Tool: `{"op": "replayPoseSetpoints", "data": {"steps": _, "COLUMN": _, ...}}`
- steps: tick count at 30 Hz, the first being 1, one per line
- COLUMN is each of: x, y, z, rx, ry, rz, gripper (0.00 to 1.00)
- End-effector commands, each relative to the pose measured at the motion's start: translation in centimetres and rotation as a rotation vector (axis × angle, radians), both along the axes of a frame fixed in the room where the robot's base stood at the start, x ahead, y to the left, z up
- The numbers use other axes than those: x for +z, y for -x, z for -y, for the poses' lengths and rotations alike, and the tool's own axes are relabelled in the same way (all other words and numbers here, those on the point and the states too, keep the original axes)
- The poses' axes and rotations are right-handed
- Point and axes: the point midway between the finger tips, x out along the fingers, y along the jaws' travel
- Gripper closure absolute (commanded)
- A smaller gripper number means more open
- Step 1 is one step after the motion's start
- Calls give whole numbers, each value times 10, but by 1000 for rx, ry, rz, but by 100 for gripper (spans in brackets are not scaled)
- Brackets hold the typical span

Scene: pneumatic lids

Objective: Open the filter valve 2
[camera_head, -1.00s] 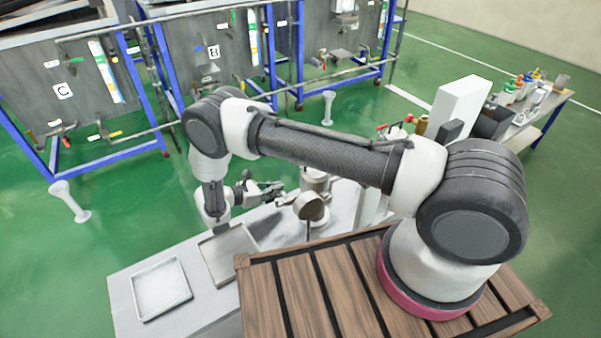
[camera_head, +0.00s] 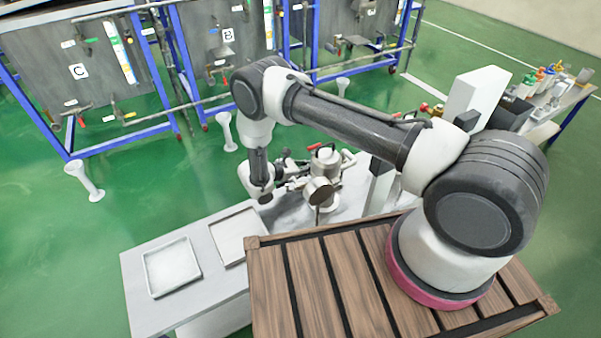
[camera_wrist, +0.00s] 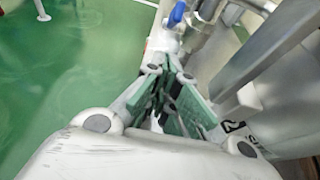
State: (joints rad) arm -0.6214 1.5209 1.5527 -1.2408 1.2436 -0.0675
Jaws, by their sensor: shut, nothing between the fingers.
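A metal filter vessel (camera_head: 326,166) with a round lid stands on the grey bench, behind the wooden deck in the head view. A small red handle (camera_head: 314,147) shows near its top. In the wrist view a blue valve handle (camera_wrist: 177,14) sits on metal piping (camera_wrist: 205,35) just beyond the fingertips. I cannot tell which handle is filter valve 2. My gripper (camera_head: 300,170) is at the left side of the vessel in the head view. In the wrist view my gripper (camera_wrist: 166,92) is shut and empty, its green-padded fingers pointing at the piping. Exact contact is hidden.
A white tray (camera_head: 172,268) and a second tray (camera_head: 240,232) lie on the bench's left part. A tall white box (camera_head: 477,92) stands right of the vessel. Blue-framed rigs marked C (camera_head: 78,71) and B (camera_head: 228,35) stand behind, with green floor between.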

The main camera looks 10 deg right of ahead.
Motion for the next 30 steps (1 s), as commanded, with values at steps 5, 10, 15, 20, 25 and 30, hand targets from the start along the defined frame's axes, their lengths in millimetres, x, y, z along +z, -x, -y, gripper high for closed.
{"op": "replayPoseSetpoints", "data": {"steps": 5, "x": 16, "y": -3, "z": 10, "rx": 0, "ry": 0, "rz": 0, "gripper": 100}}
{"op": "replayPoseSetpoints", "data": {"steps": 10, "x": 19, "y": -3, "z": 12, "rx": 0, "ry": 0, "rz": -1, "gripper": 100}}
{"op": "replayPoseSetpoints", "data": {"steps": 15, "x": 19, "y": -3, "z": 12, "rx": 0, "ry": 0, "rz": -1, "gripper": 100}}
{"op": "replayPoseSetpoints", "data": {"steps": 20, "x": 22, "y": -4, "z": 12, "rx": 0, "ry": -18, "rz": -5, "gripper": 100}}
{"op": "replayPoseSetpoints", "data": {"steps": 25, "x": 35, "y": -5, "z": 15, "rx": 0, "ry": -117, "rz": -37, "gripper": 100}}
{"op": "replayPoseSetpoints", "data": {"steps": 30, "x": 54, "y": -7, "z": 22, "rx": -1, "ry": -124, "rz": -40, "gripper": 100}}
